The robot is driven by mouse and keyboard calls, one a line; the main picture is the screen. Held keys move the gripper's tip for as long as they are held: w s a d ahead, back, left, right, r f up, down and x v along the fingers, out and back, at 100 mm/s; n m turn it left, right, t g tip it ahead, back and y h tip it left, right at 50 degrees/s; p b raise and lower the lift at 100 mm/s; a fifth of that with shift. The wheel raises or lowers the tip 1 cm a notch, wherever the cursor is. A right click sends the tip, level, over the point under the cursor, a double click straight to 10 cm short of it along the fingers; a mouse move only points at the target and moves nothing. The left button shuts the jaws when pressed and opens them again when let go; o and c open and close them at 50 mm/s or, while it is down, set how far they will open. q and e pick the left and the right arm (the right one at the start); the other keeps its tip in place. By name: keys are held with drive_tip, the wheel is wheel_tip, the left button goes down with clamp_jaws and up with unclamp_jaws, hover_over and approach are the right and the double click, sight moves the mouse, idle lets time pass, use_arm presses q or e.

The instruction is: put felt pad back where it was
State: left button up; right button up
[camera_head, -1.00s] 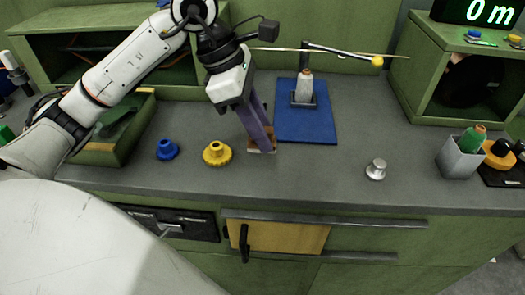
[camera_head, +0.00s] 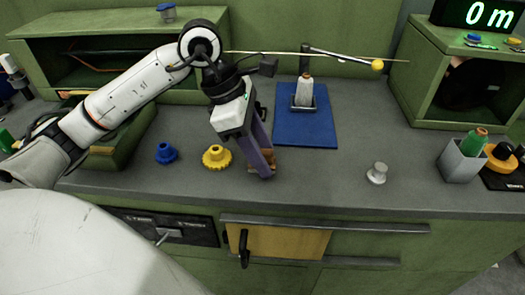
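My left gripper (camera_head: 263,165) has purple fingers pointing down over the counter, right of the yellow knob. A small brown piece, which looks like the felt pad (camera_head: 268,157), is at its fingertips and moves with them. The fingers look shut on it, though the near finger hides part of it. Whether the piece touches the counter is hard to tell. My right gripper is not in view.
A blue knob (camera_head: 166,153) and a yellow knob (camera_head: 216,157) stand left of the gripper. Behind is a blue mat (camera_head: 305,132) with a spool holder (camera_head: 304,95). A metal knob (camera_head: 377,173) and a grey cup (camera_head: 460,160) stand right. The counter (camera_head: 330,180) between is clear.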

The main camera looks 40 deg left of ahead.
use_arm(q)
drive_tip(key=shift+r, duration=0.25)
drive_tip(key=p+v, duration=0.1)
drive_tip(key=v, duration=1)
drive_tip(key=shift+r, duration=0.4)
